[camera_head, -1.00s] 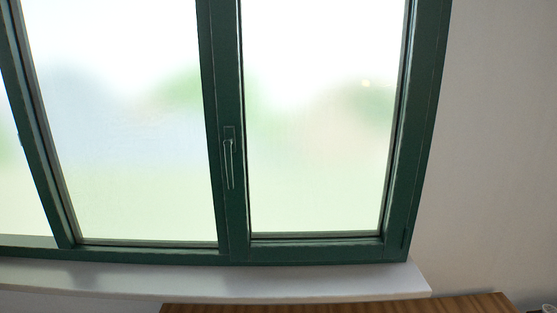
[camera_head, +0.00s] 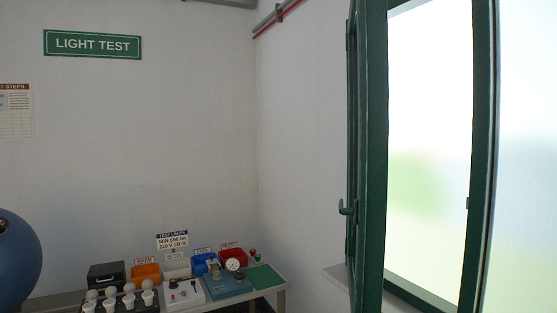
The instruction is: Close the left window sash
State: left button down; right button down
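The left window sash (camera_head: 354,120) stands open into the room at the right of the view. I see its dark green frame nearly edge-on. Its handle (camera_head: 347,208) sticks out to the left on the sash's edge. Behind it, the green window frame (camera_head: 482,150) surrounds a bright opening with a blurred green and white outside. Neither of my grippers is in view.
A bench (camera_head: 281,296) stands in the far corner with coloured bins, a dial gauge and several white bulbs. A blue ball-like object (camera_head: 15,262) is at the left edge. A white sill (camera_head: 340,280) lies below the sash. A LIGHT TEST sign (camera_head: 92,44) hangs on the wall.

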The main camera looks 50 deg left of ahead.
aim_at(367, 45)
jog(key=j+u, duration=0.25)
jog(key=j, duration=0.45)
jog(key=j+u, duration=0.25)
jog(key=j, duration=0.5)
